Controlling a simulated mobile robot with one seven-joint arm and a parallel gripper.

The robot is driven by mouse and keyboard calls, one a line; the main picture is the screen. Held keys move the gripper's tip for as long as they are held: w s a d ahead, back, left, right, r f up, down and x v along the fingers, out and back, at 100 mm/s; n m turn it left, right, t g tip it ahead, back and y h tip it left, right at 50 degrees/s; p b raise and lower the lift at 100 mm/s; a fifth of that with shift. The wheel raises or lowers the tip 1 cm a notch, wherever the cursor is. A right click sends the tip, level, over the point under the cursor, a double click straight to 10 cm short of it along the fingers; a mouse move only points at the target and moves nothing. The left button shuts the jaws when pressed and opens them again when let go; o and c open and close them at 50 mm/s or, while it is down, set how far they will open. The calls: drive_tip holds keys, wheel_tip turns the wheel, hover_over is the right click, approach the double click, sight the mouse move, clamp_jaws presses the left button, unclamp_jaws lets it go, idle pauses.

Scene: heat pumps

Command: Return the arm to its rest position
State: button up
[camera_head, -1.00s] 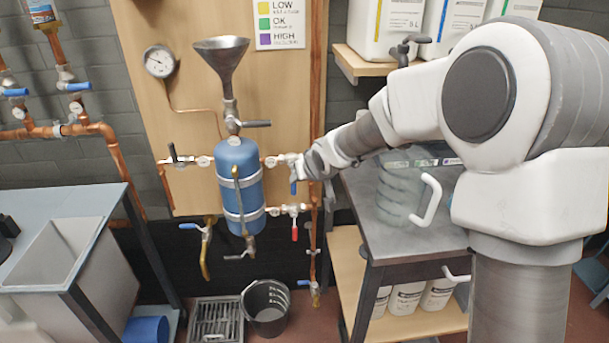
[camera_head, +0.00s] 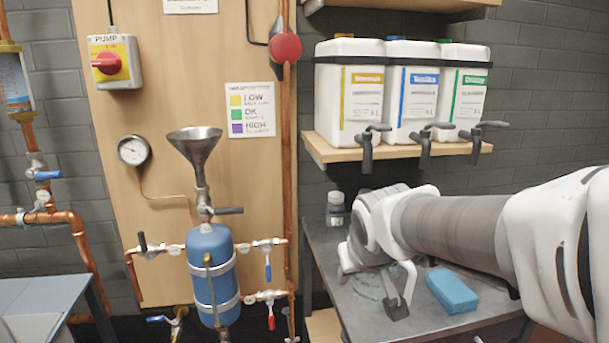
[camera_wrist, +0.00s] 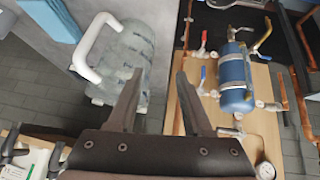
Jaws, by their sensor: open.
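My gripper (camera_head: 396,304) is at the end of my arm, which reaches in from the right of the head view. It hangs over the grey bench (camera_head: 330,255), in front of a clear jug (camera_head: 368,285) that it partly hides. In the wrist view my gripper (camera_wrist: 157,86) shows two dark fingers spread apart, with nothing held between them. The jug (camera_wrist: 130,60), with its white handle, lies beyond the left finger in that view. The blue tank (camera_wrist: 235,78) is to the right, apart from the fingers.
Three white canisters (camera_head: 352,100) with taps stand on a wooden shelf (camera_head: 318,148) above my gripper. A blue block (camera_head: 452,290) and a small bottle (camera_head: 336,208) are on the bench. The panel's funnel (camera_head: 196,148), pipes and valves (camera_head: 267,268) are left of my gripper.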

drive_tip(key=s+d+m+g, duration=0.1)
drive_tip(key=s+d, duration=0.1)
drive_tip(key=s, duration=0.7)
drive_tip(key=s+d+m+g, duration=0.1)
drive_tip(key=s+d, duration=0.2)
drive_tip(key=s, duration=0.7)
wheel_tip(320, 180, up, 16)
drive_tip(key=p, duration=1.6)
drive_tip(key=shift+w+f, duration=0.15)
drive_tip(key=shift+w, duration=0.3)
